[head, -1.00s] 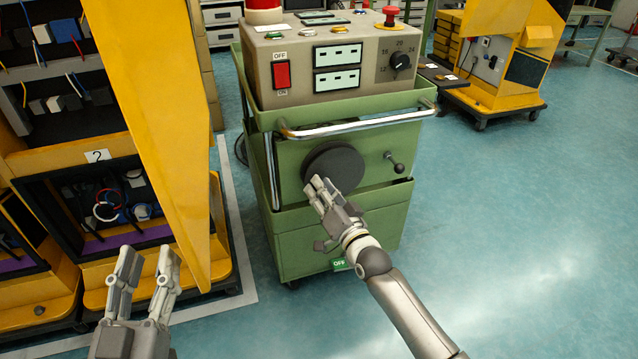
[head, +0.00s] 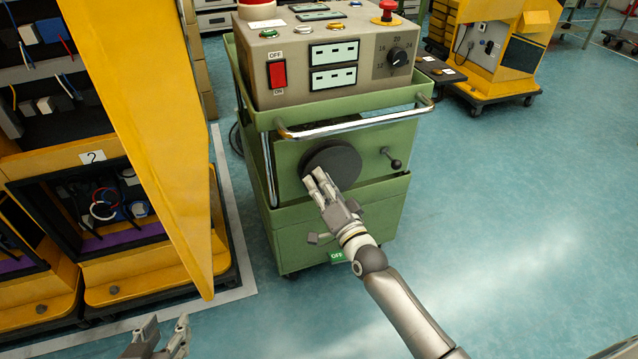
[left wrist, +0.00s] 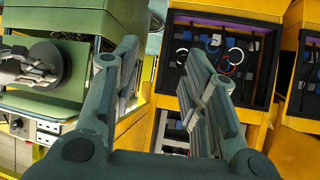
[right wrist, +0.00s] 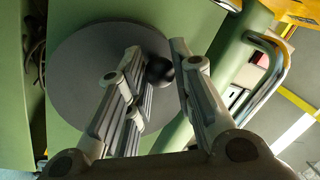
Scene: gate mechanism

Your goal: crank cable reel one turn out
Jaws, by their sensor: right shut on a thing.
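The cable reel is a dark grey disc (head: 336,158) on the front of the green cart. It fills much of the right wrist view (right wrist: 75,75). My right gripper (head: 316,178) is at the lower left part of the disc and is shut on its crank knob. The round black knob (right wrist: 160,70) shows between the fingers in the right wrist view; the fingers hide it in the head view. My left gripper (head: 168,330) is open and empty at the bottom of the head view, well away from the reel. Its spread fingers also show in the left wrist view (left wrist: 165,65).
A small lever with a dark ball (head: 394,162) sits right of the reel. A chrome rail (head: 355,128) runs above it. A control box (head: 320,65) tops the cart. A yellow cabinet (head: 165,150) stands at the left. The floor to the right is clear.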

